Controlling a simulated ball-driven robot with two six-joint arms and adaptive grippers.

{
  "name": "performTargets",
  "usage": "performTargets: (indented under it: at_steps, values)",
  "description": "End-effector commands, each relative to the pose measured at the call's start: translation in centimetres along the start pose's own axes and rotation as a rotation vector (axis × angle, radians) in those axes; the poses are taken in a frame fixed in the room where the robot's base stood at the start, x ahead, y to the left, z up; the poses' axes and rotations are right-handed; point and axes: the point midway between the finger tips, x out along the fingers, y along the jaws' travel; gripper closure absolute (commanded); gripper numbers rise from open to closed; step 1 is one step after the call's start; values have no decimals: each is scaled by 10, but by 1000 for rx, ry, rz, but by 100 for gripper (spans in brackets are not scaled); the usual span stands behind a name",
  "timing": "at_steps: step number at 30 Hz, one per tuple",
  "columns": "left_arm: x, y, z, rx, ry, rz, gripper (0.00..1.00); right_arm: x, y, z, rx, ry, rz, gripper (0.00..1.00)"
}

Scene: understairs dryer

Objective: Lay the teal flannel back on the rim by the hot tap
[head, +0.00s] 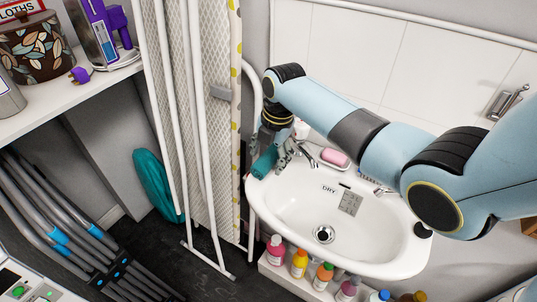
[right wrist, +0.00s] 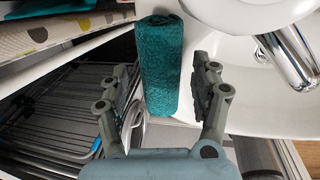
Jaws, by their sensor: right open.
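The teal flannel (head: 263,162) is a rolled cloth at the left rim of the white basin (head: 290,225), beside the left tap (head: 308,152). In the right wrist view the roll (right wrist: 161,62) lies lengthwise ahead, with white basin to its right. My right gripper (head: 284,150) is over that rim corner. Its two fingers (right wrist: 166,92) are apart on either side of the roll's near end, with a gap visible on the right side. What lies under the roll is hidden. The chrome tap (right wrist: 288,55) is to the right. My left gripper is not in view.
A folded ironing board (head: 180,100) and white frame stand close left of the basin. Several coloured bottles (head: 299,262) stand below its front. A soap bar (head: 334,157) and a "DRY" label (head: 329,190) are on the basin. A grey rack (right wrist: 58,105) is lower left.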

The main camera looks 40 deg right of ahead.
Motion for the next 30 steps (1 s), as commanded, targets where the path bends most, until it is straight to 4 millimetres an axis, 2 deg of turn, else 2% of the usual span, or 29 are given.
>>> performTargets:
  at_steps: [5,8,15,21,30]
  values:
    - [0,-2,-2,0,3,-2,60,-9,0,0,0,-1,2,36]
    - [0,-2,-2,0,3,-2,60,-25,0,0,0,-1,2,36]
    - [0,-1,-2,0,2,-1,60,-80,1,1,-1,-3,3,36]
    - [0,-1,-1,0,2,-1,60,-111,1,0,0,-1,2,36]
    - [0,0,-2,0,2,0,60,-120,0,0,0,0,0,36]
